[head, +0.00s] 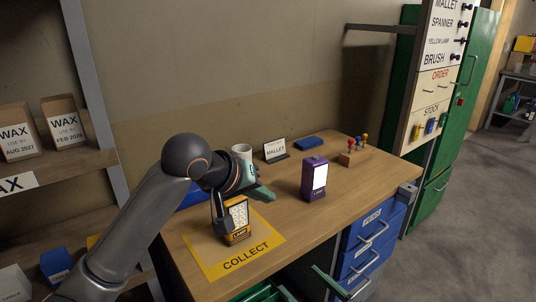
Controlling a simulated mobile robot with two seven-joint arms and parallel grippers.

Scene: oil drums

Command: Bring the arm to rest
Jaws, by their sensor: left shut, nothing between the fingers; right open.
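My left arm comes in from the left and bends over the workbench. Its dark gripper (222,222) is shut and empty, low at the left side of the yellow lamp (238,218). I cannot tell whether it touches the lamp. The lamp stands upright on the yellow COLLECT mat (247,262), with a pale gridded face. My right gripper does not show clearly in the head view.
A purple lamp (314,180), a MALLET sign (275,150), a white cylinder (241,152) and a wooden block with coloured pegs (354,154) stand on the workbench (365,185). Blue drawers (365,245) are below it. Shelves with WAX boxes (64,122) stand left.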

